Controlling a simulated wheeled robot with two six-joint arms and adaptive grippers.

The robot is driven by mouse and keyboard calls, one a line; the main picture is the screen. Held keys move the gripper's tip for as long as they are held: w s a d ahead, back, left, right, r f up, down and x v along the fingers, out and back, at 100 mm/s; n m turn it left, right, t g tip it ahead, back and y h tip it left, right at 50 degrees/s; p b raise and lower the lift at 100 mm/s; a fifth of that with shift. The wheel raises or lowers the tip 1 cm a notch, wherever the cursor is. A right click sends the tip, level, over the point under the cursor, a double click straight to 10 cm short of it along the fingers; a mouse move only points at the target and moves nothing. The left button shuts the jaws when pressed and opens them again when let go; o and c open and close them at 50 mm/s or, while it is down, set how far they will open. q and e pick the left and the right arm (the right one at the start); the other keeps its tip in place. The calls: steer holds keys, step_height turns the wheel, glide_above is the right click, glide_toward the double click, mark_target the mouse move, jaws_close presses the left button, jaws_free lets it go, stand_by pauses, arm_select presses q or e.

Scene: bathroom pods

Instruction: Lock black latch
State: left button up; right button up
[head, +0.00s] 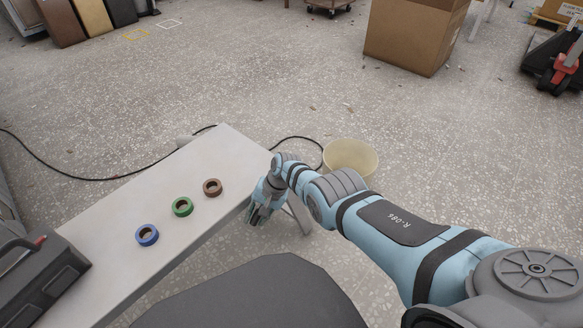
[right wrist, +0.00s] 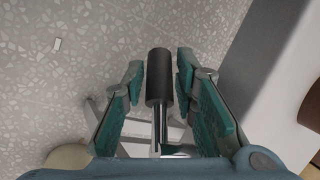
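A black cylindrical grip on a thin metal rod, which looks like the black latch (right wrist: 159,78), shows in the right wrist view. My right gripper (head: 260,208) is at the right end of the grey table in the head view, low beside its edge. In the right wrist view the gripper (right wrist: 160,72) has its teal fingers apart, one on each side of the black grip. A narrow gap shows on both sides, so it does not look clamped. The latch is hidden behind the gripper in the head view. My left gripper is not in view.
The grey table (head: 185,185) carries a blue tape roll (head: 147,235), a green one (head: 182,207) and a brown one (head: 212,187). A black case (head: 40,280) is at the lower left. A yellowish bucket (head: 351,157) and a black cable (head: 90,178) are on the floor.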

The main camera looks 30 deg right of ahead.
steer(key=shift+h+p, duration=0.3)
steer(key=shift+p, duration=0.05)
steer(key=h+p, duration=0.1)
steer(key=d+t+h+p, duration=0.1)
steer(key=f+h, duration=0.1)
steer(key=shift+w+d+n+t+h+p, duration=0.15)
steer(key=shift+w+n+t+h+p, duration=0.15)
steer(key=shift+p, duration=0.1)
steer(key=s+a+r+t+h+p, duration=0.1)
steer(key=s+r+p, duration=0.1)
steer(key=r+p, duration=0.65)
steer(key=s+r+h+p, duration=0.1)
steer(key=s+r+p, duration=0.3)
steer(key=p, duration=0.7)
steer(key=d+h+b, duration=0.1)
steer(key=d, duration=0.4)
steer(key=s+d+f+n+p, duration=0.1)
steer(key=s+f+n, duration=0.1)
steer(key=s, duration=0.6)
steer(key=s+d+f+n+g+y+p, duration=0.1)
steer(key=s+d+f+n, duration=0.1)
steer(key=s, duration=0.7)
steer(key=s+d+f+n+g, duration=0.1)
steer(key=s+f, duration=0.3)
steer(key=s, duration=0.4)
steer(key=shift+s+d+n+p, duration=0.4)
steer(key=shift+d, duration=0.1)
